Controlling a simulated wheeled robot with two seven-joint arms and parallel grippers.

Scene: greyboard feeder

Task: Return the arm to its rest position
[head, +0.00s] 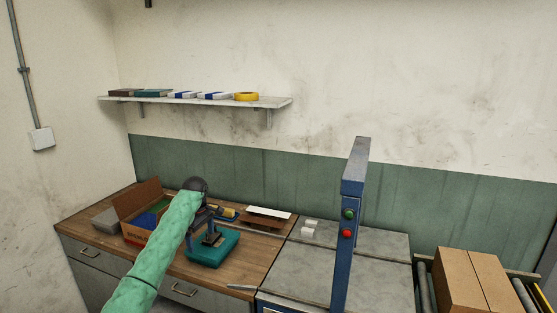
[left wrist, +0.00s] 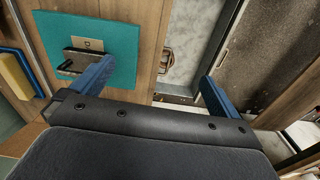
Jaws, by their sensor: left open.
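My left arm (head: 165,240), in a pale green sleeve, reaches in from the bottom of the head view over the wooden bench. Its left gripper (head: 207,223) is above the bench beside the teal mat (head: 225,250). In the left wrist view the two blue fingers of the gripper (left wrist: 158,86) are spread wide with nothing between them. My right gripper is not in view.
An open cardboard box (head: 136,234) stands left of the arm on the wooden bench (head: 250,262). A blue post (head: 350,225) with green and red buttons rises to the right. A wall shelf (head: 200,100) holds several items. Brown cartons (head: 470,280) sit at the far right.

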